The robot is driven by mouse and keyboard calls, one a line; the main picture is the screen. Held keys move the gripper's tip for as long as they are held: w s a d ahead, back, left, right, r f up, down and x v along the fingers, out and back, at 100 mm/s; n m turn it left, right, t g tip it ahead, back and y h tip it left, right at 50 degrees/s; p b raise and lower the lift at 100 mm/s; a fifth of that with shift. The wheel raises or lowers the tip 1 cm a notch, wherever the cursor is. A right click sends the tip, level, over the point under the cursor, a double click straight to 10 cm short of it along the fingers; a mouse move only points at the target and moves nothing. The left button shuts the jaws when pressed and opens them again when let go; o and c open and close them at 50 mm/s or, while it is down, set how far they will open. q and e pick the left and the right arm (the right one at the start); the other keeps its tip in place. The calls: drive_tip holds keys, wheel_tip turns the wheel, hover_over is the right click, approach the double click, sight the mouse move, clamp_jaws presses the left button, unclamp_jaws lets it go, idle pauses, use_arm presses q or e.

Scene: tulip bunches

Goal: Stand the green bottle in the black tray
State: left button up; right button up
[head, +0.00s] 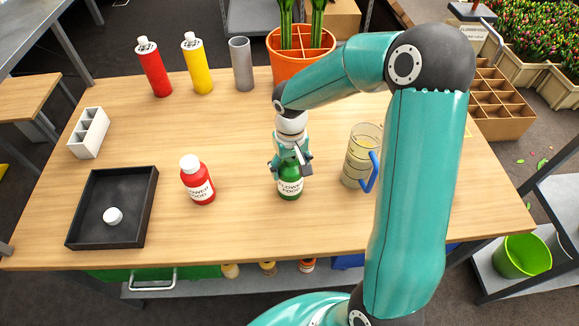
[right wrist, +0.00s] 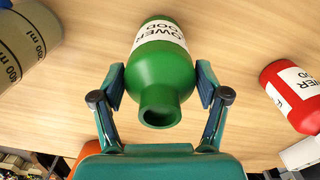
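The green bottle (head: 290,182) with a white label stands upright on the wooden table, in the middle near the front. My right gripper (head: 289,163) is over it from above, its fingers on either side of the bottle. In the right wrist view the green bottle (right wrist: 160,80) has an open, uncapped neck and sits between the fingers (right wrist: 160,88). Narrow gaps show beside it, so the gripper looks open around it. The black tray (head: 80,212) lies at the front left with a small white round cap (head: 113,215) in it. My left gripper is out of view.
A red bottle (head: 197,180) with a white cap stands between tray and green bottle. A clear jug (head: 361,155) is right of it. Red (head: 153,66) and yellow (head: 197,63) bottles, a grey cylinder (head: 241,64) and an orange pot (head: 300,62) stand behind. A white holder (head: 88,133) is left.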

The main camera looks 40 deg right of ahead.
drive_tip(key=o, duration=0.3)
wheel_tip(320, 180, up, 12)
drive_tip(key=shift+r+b, duration=0.15)
drive_tip(key=shift+b, duration=0.2)
idle(0.3)
idle(0.4)
